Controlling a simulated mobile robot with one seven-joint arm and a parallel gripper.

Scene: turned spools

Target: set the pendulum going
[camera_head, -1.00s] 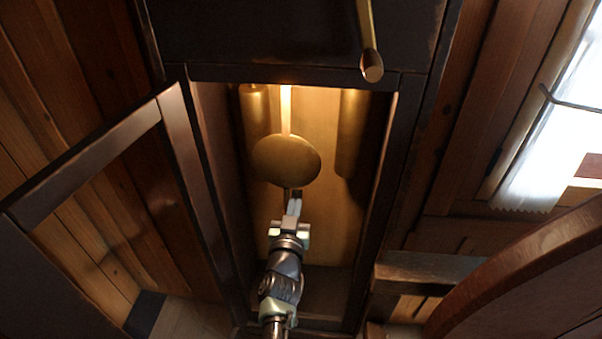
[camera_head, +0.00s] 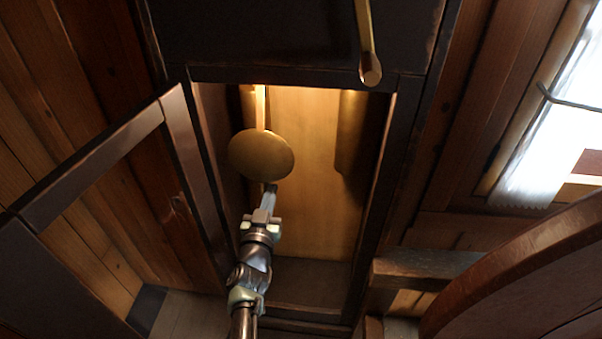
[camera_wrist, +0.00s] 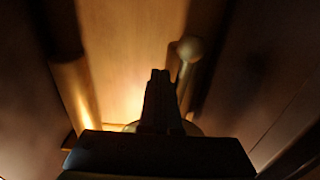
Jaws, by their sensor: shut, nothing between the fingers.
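The pendulum has a round brass bob (camera_head: 262,155) on a pale flat rod (camera_head: 260,105), inside the open lit clock case (camera_head: 378,180). In the head view the bob hangs left of the case's middle. My gripper (camera_head: 270,188) is shut and empty, reaching into the case, its tips at the bob's lower edge. I cannot tell whether they touch it. In the wrist view my gripper (camera_wrist: 160,74) points into the case, and a pale rounded edge, perhaps the bob (camera_wrist: 194,129), shows partly hidden behind it.
The glazed case door (camera_head: 180,140) stands open at the left. Brass cylinders hang inside, one at the right (camera_head: 351,120). A brass rod (camera_head: 367,45) hangs in front above. A round wooden edge (camera_head: 510,270) is at the lower right.

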